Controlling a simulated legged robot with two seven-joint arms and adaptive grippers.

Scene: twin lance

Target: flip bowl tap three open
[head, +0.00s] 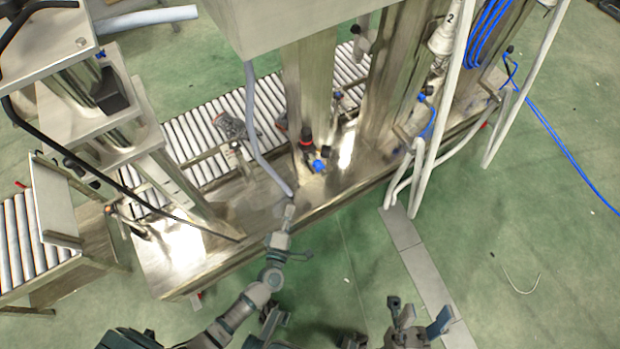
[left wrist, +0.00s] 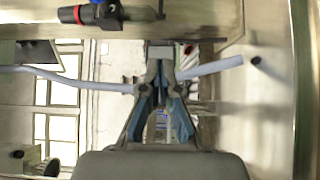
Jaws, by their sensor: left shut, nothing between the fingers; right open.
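A black and red fitting (head: 306,138) with a blue end stands at the foot of the metal column in the head view. A similar red, black and blue fitting (left wrist: 90,14) shows at the top left of the left wrist view. I cannot tell which part is bowl tap three; no number is clearly readable on it. My left gripper (head: 287,214) is shut and empty, over the front part of the metal bench, left of and nearer than the fitting. It also shows in the left wrist view (left wrist: 160,62). My right gripper (head: 421,326) is open and empty at the bottom, away from the bench.
A grey hose (head: 252,125) hangs from the upper housing down close to my left gripper. Metal columns (head: 308,85) rise from the bench (head: 240,212). A roller conveyor (head: 200,127) runs behind. White pipes (head: 440,120) stand at the right.

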